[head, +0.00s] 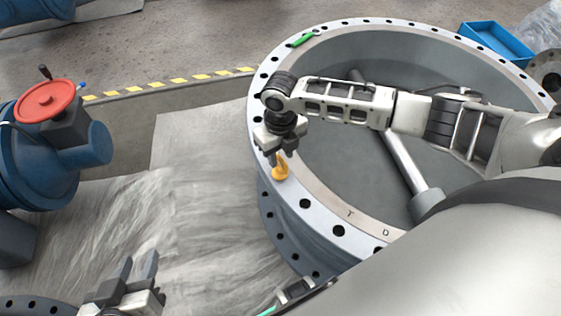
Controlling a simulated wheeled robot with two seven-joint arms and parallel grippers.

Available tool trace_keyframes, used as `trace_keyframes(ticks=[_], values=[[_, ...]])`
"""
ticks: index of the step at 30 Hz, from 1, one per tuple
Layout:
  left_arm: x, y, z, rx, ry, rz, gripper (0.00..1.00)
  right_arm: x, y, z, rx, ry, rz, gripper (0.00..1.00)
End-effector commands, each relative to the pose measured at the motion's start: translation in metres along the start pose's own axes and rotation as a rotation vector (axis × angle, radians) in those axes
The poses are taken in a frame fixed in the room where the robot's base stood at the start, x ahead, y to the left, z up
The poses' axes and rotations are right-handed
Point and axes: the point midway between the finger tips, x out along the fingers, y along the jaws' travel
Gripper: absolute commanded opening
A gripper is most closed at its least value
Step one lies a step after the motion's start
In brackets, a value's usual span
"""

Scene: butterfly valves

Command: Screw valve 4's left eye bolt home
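The yellow-orange eye bolt (281,172) stands on the left part of the pale flange ring of the large butterfly valve (318,213). My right gripper (280,157) comes down over the eye bolt from above. Its two dark fingers are a little apart, one on each side of the bolt's upper part. Whether they touch it is too small to tell. The bolt's thread and its seat in the flange are hidden. My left gripper (134,271) is at the bottom left, away from the valve, with its two fingers apart and nothing between them.
A green object (303,40) lies on the flange's far rim. A blue valve with a red handwheel (48,100) stands at the left. A blue bin (496,42) is at the back right. The grey sheet (190,200) left of the flange is largely clear.

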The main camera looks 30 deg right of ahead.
Motion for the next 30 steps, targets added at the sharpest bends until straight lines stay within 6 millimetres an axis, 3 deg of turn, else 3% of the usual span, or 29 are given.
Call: trace_keyframes(ticks=[6, 17, 21, 30], values=[[0.0, 0.001, -0.001, 0.004, 0.011, 0.003, 0.36, 0.027, 0.001, 0.0, 0.001, 0.0, 0.001, 0.34], [0.0, 0.001, 0.001, 0.007, 0.007, 0.005, 0.36, 0.031, 0.0, 0.0, 0.0, -0.001, 0.001, 0.34], [0.0, 0.001, 0.002, 0.007, 0.006, 0.005, 0.36, 0.031, 0.0, 0.0, 0.0, -0.001, 0.001, 0.0], [-0.001, 0.002, 0.001, 0.006, 0.005, 0.006, 0.36, 0.03, 0.001, 0.0, 0.011, -0.001, 0.001, 0.0]])
